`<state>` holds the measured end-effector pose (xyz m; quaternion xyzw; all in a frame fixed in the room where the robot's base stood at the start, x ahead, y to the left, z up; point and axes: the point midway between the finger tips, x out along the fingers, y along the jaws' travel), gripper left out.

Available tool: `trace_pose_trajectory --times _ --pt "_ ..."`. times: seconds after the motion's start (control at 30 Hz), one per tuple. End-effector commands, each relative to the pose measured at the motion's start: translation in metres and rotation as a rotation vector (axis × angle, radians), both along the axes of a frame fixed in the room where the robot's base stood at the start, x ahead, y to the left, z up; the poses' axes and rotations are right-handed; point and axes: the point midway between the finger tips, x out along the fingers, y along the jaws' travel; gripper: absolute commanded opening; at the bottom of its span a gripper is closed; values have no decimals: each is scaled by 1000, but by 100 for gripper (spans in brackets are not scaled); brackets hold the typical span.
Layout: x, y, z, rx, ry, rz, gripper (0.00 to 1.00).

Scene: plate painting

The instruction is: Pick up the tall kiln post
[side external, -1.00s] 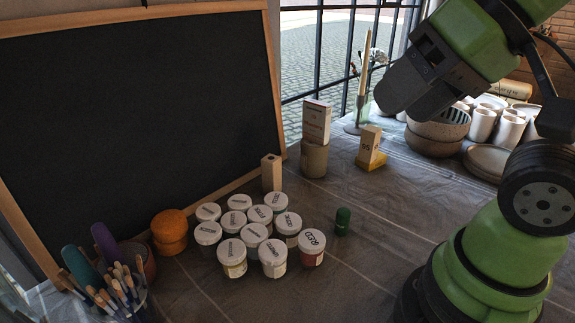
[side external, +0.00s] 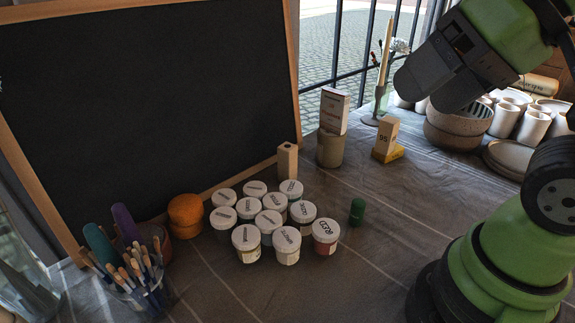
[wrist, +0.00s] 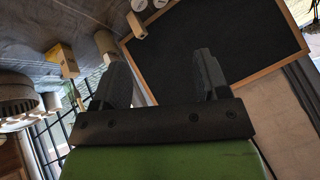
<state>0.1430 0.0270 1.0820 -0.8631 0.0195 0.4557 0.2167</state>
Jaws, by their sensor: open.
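The kiln post (side external: 287,161) is a tan square post with a hole in its top. In the side view it stands upright behind the white-lidded paint jars, close to the blackboard's lower frame. My gripper (side external: 431,97) is raised at the upper right of the side view, well apart from the post. In the wrist view my gripper (wrist: 163,72) shows two dark fingers spread apart with nothing between them.
Several paint jars (side external: 272,219) crowd in front of the post. A grey pot (side external: 330,150) with a box on top stands to its right, then a pale block (side external: 387,134) on a yellow one. The blackboard (side external: 140,110) rises behind. A green cylinder (side external: 357,211) stands beside the jars.

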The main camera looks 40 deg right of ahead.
Motion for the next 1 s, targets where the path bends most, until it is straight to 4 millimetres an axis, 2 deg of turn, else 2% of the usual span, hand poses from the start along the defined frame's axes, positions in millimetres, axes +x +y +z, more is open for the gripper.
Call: trace_pose_trajectory --times 0.23,0.37,0.53,0.67,0.8,1.0 --pt "4 0 1 15 8 -24 68" --pt "25 -3 6 114 60 -177 68" --pt "84 -13 5 358 174 -585 68" --pt "134 -25 -9 557 252 -940 68" --pt "185 -42 -41 763 321 -1330 68" --pt "241 -67 -105 1030 376 -1865 68"
